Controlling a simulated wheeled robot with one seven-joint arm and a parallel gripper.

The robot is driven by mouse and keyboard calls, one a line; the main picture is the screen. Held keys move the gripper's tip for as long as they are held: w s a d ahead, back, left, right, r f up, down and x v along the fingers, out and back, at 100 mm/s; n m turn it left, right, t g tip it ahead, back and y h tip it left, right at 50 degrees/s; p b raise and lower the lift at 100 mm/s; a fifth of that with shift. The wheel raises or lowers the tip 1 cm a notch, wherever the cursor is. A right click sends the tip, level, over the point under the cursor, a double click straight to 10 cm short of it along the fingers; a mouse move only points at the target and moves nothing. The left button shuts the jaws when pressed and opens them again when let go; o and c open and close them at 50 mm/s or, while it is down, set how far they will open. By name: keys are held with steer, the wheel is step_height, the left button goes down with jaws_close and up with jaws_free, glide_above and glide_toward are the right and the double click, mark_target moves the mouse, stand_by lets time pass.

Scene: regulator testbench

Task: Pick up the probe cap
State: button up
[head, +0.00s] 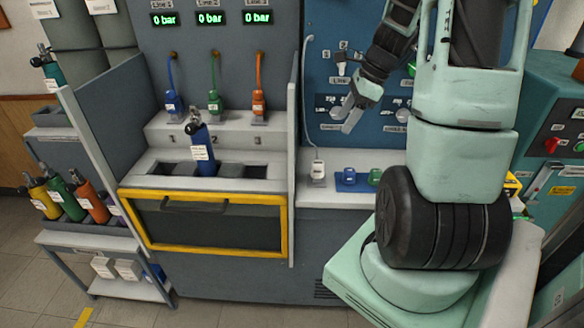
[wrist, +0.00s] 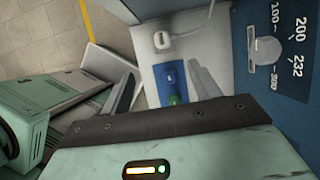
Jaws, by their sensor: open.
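A white piece with a label (head: 318,174) stands on the pale ledge below the blue panel, with a thin white cable rising from it; it also shows in the wrist view (wrist: 163,41). To its right, a small blue tray (head: 346,187) holds a blue piece (head: 349,174) and a green piece (head: 375,177). I cannot tell for sure which one is the probe cap. My gripper (head: 348,112) is open and empty, above the ledge in front of the blue panel. In the wrist view the blue tray (wrist: 179,72) lies between the two fingers, beyond them.
A grey divider (head: 293,150) stands left of the ledge. Dials and knobs (wrist: 264,50) are on the panel close to my gripper. A blue cylinder (head: 203,150) leans in the left bench, and several coloured cylinders (head: 68,201) stand on a side rack.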

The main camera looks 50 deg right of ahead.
glide_toward(319, 163)
steer(key=x, duration=0.5)
steer(key=shift+s+b, duration=0.15)
steer(key=shift+b, duration=0.2)
steer(key=shift+x, duration=2.9)
steer(key=shift+r, duration=0.1)
steer(key=c, duration=1.1)
